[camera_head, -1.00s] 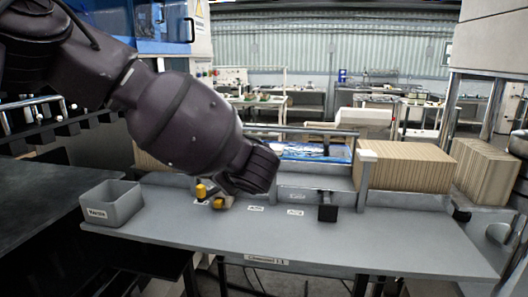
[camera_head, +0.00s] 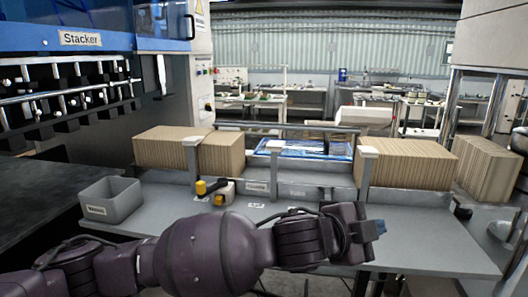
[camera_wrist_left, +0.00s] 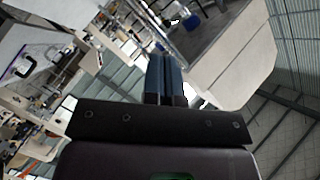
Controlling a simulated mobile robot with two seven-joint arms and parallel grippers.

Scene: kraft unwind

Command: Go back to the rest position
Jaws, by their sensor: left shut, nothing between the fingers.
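My left arm comes in low from the left in the head view and stretches across the front of the grey table (camera_head: 420,245). My left gripper (camera_head: 380,227) is at the arm's right end, in front of the table's middle right. Its blue fingers (camera_wrist_left: 165,80) are together in the left wrist view, with nothing between them. The wrist view looks out over the hall, tilted, with no table object near the fingers. My right gripper is not in view.
A grey bin (camera_head: 112,200) stands at the table's left end. A yellow-and-black tool (camera_head: 215,190) lies right of it. Stacks of brown cardboard (camera_head: 405,163) stand behind, with a blue-wrapped pack (camera_head: 300,149) between. The stacker (camera_head: 80,40) is at upper left.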

